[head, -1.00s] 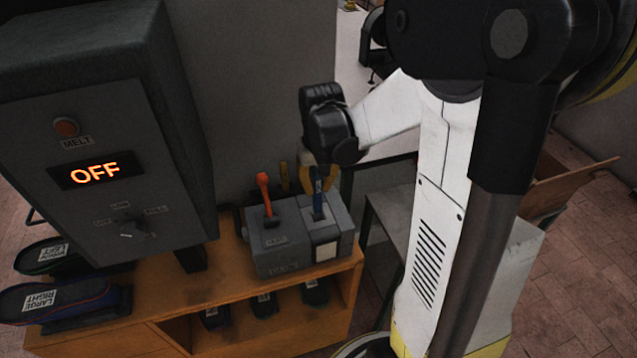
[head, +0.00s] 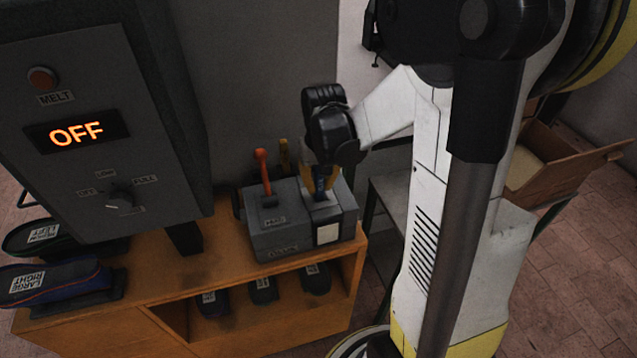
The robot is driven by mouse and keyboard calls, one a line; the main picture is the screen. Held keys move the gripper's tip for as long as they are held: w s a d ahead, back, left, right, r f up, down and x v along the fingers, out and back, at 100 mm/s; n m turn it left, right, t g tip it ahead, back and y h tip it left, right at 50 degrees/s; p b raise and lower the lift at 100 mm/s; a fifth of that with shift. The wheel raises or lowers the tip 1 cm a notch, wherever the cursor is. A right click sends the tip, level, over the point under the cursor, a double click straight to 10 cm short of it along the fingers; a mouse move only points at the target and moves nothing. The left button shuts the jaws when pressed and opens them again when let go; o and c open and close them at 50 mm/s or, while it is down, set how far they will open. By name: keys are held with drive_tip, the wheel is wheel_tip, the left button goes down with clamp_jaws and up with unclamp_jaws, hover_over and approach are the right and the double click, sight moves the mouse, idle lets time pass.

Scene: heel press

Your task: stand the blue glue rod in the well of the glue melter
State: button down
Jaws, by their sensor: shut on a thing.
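The glue melter (head: 285,242) is a grey box on the right end of the wooden bench, with an orange-handled lever (head: 264,172) on its left part. The blue glue rod (head: 319,184) is upright at the lighter right part of the melter. My gripper (head: 320,172) is above that part, pointing down and shut on the rod. The gripper and arm hide the rod's upper end. The rod's lower end meets the top of the melter, but I cannot tell how deep it sits in the well.
A control box (head: 85,125) on the left shows a lit "OFF" display and a knob (head: 122,198). Labelled shoe forms (head: 58,281) lie at the bench's left, and several more sit on the shelf below. An open box (head: 560,160) is at the right.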

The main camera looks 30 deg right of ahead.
drive_tip(key=shift+f, duration=0.35)
drive_tip(key=c, duration=1.4)
unclamp_jaws()
drive_tip(key=shift+o, duration=0.2)
drive_tip(key=shift+r, duration=0.15)
drive_tip(key=r, duration=0.4)
drive_tip(key=s+r, duration=0.1)
drive_tip(key=r, duration=0.6)
drive_tip(key=shift+s+a+r, duration=0.2)
drive_tip(key=shift+r, duration=0.2)
